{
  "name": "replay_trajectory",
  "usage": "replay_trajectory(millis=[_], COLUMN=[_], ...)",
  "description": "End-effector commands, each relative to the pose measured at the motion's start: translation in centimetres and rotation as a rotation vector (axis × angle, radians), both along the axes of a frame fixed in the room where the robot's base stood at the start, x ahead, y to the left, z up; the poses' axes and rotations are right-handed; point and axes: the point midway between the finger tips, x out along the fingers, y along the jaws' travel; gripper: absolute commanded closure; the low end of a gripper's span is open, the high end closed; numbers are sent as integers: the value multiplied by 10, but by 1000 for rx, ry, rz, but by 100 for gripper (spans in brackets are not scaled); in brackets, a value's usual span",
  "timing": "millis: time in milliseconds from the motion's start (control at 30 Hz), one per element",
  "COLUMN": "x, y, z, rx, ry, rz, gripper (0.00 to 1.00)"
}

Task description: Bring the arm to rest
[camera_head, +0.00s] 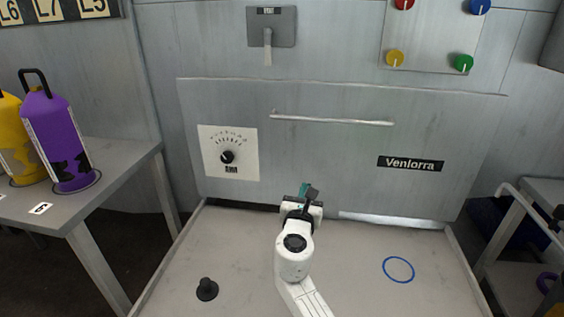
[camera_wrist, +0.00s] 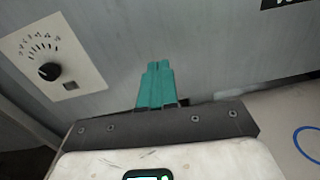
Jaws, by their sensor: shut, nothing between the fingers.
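My gripper (camera_head: 308,190) is at the end of my white arm, low in the middle of the head view. It is over the back part of the grey tray surface (camera_head: 340,270), in front of the metal panel (camera_head: 330,145). In the wrist view its teal fingers (camera_wrist: 155,84) are together with nothing between them. They point toward the panel. The frames do not clearly show whether the fingertips touch the panel.
A black knob-like peg (camera_head: 207,289) stands left on the tray, and a blue ring (camera_head: 398,270) marks its right. The panel carries a dial (camera_head: 228,157) and a bar handle (camera_head: 332,119). Purple (camera_head: 58,140) and yellow (camera_head: 18,140) containers stand on the left table (camera_head: 110,170).

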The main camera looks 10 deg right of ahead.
Motion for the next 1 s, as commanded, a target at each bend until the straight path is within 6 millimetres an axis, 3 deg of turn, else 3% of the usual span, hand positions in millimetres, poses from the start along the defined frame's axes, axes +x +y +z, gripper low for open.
replay_trajectory(millis=[167,300,433,600,700,1000], x=[-58,-129,-199,-282,-317,-396], y=[-53,-95,-116,-119,-114,-92], z=[-38,-84,-122,-153,-160,-158], rx=[498,1022,1465,1913,2080,2376], ry=[-73,-161,-242,-327,-358,-400], rz=[-176,-400,-636,-946,-1092,-1451], gripper=[100,100,100,100,100,100])
